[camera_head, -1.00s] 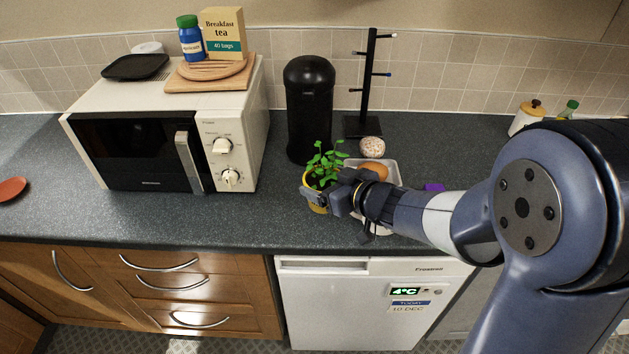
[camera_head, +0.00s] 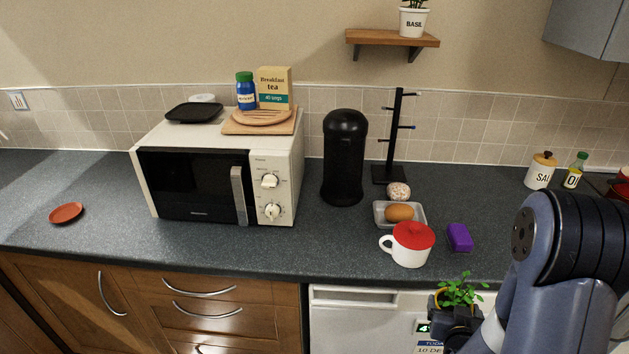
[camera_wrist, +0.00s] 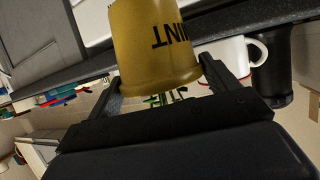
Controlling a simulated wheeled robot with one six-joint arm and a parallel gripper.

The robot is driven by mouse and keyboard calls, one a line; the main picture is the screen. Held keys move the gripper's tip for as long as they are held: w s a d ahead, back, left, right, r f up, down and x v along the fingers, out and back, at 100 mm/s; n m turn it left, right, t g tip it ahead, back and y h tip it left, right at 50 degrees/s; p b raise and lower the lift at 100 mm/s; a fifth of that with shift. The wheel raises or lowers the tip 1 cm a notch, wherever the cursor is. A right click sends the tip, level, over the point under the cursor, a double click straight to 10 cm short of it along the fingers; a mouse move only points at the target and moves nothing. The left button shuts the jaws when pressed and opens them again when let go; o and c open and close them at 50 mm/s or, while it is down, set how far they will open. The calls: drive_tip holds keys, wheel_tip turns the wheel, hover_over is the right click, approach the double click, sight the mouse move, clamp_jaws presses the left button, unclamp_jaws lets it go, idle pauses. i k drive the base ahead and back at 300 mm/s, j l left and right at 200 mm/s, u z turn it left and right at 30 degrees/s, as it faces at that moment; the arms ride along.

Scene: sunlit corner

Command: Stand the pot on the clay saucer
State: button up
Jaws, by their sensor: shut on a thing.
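The yellow pot with a leafy green plant (camera_head: 459,291) is in front of the counter edge at the lower right of the head view, held clear of the worktop. In the wrist view the pot (camera_wrist: 155,48), with dark lettering, appears upside down. My gripper (camera_head: 452,322) is shut on it; the two fingers show on either side of it in the wrist view (camera_wrist: 166,82). The clay saucer (camera_head: 66,213) is a red-brown disc lying empty on the worktop at the far left, well away from my gripper.
A white mug with red lid (camera_head: 409,246), an egg tray (camera_head: 413,219) and a purple block (camera_head: 459,238) stand on the counter near the pot. A microwave (camera_head: 195,185) and black canister (camera_head: 345,160) stand further left. The worktop around the saucer is clear.

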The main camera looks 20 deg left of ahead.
sight(66, 214)
drive_tip(key=k+j, duration=0.1)
drive_tip(key=j, duration=0.85)
drive_tip(key=k+j+u, duration=0.1)
drive_tip(key=j, duration=0.8)
drive_tip(key=k+j, duration=0.15)
drive_tip(key=j, duration=0.8)
drive_tip(key=k+j+u, duration=0.1)
drive_tip(key=j, duration=0.85)
